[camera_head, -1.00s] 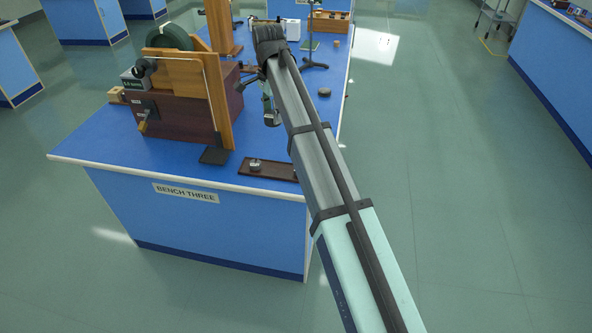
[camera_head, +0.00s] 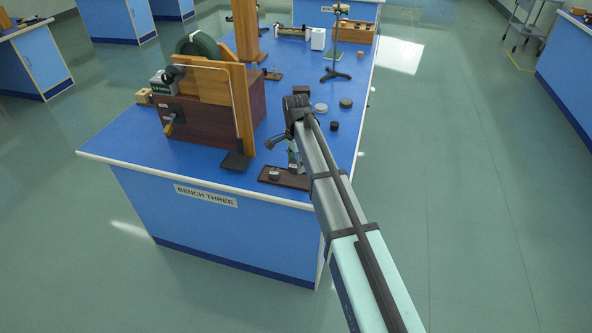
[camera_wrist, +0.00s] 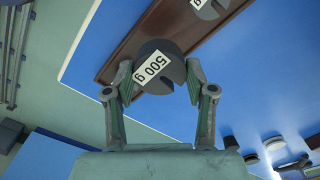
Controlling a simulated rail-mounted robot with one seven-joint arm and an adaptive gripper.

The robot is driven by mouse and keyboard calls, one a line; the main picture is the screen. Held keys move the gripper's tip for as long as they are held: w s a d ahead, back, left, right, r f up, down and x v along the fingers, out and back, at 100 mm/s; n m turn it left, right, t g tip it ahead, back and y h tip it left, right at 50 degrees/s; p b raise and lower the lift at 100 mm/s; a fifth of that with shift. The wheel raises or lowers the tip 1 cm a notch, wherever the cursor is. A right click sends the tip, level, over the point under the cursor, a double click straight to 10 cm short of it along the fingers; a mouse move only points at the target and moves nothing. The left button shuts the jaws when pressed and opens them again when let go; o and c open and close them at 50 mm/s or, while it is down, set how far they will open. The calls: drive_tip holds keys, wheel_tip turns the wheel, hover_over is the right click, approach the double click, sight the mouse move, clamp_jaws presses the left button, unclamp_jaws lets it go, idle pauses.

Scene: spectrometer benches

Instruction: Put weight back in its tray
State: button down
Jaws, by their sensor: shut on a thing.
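My gripper (camera_wrist: 160,80) is shut on a dark grey slotted weight (camera_wrist: 176,73) labelled 500 g, seen close up in the wrist view. The brown tray (camera_wrist: 126,48) lies behind the weight in that view; whether they touch I cannot tell. Another labelled weight (camera_wrist: 208,10) sits on the tray, partly cut off by the frame's top edge. In the head view the tray (camera_head: 297,182) lies at the front edge of the blue bench, with one small weight (camera_head: 274,174) at its left. My gripper (camera_head: 294,162) is at the tray's right part, partly hidden by my arm.
A wooden apparatus with a crank (camera_head: 205,118) stands left of the tray, with a dark plate (camera_head: 236,161) at its foot. Several round dark pieces (camera_head: 346,103) and a stand (camera_head: 335,74) are farther back. The bench's right edge is close to my arm.

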drive_tip(key=shift+f+p, duration=0.4)
drive_tip(key=shift+f, duration=1.75)
drive_tip(key=shift+c, duration=1.9)
unclamp_jaws()
drive_tip(key=shift+f, duration=0.15)
wheel_tip(320, 180, up, 12)
drive_tip(key=b, duration=0.3)
drive_tip(key=shift+r, duration=0.2)
